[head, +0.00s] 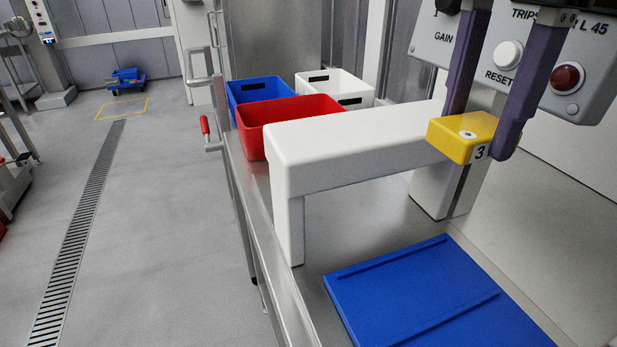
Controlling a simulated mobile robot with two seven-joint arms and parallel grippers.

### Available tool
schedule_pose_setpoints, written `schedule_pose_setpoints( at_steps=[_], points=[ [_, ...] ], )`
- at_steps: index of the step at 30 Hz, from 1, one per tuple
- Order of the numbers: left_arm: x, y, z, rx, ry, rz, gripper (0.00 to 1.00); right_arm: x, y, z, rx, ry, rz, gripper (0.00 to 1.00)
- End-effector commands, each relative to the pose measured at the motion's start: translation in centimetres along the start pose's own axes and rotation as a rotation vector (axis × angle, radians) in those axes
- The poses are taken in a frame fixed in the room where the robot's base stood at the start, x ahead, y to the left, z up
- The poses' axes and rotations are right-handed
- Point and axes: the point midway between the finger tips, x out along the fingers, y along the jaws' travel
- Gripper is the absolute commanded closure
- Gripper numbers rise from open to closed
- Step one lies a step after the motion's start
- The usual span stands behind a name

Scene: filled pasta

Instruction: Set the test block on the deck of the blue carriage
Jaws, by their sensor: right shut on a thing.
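My right gripper (482,132) comes down from the top with two purple fingers and is shut on the block. The block appears in front of the white arch's right end; I cannot tell whether they touch. The blue carriage (425,300) is at the lower right, a flat deck with raised ridges, empty where visible and cut off by the frame's bottom. The block is apart from it. My left gripper is not in view.
A white arch (350,150) spans the steel table behind the carriage. Red (290,115), blue (258,90) and white (345,85) bins stand behind it. A grey control panel (590,75) with buttons is close behind my right gripper. A small blue cart (125,80) stands on the floor.

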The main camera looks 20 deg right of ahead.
Motion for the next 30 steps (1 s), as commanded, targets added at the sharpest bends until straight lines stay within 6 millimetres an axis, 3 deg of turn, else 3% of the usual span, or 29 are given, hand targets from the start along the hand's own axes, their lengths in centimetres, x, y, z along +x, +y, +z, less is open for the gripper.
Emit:
schedule_pose_setpoints(
  at_steps=[5,15,30],
  points=[
    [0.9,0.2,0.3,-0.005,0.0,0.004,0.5,3.2,-0.2,0.0,-0.015,0.0,-0.006,0.99],
    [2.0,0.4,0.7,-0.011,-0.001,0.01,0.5,12.8,-0.2,0.0,-0.011,-0.001,-0.005,0.99],
    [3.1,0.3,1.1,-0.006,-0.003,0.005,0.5,19.5,-0.2,0.0,-0.011,-0.002,-0.002,0.99]
  ],
)
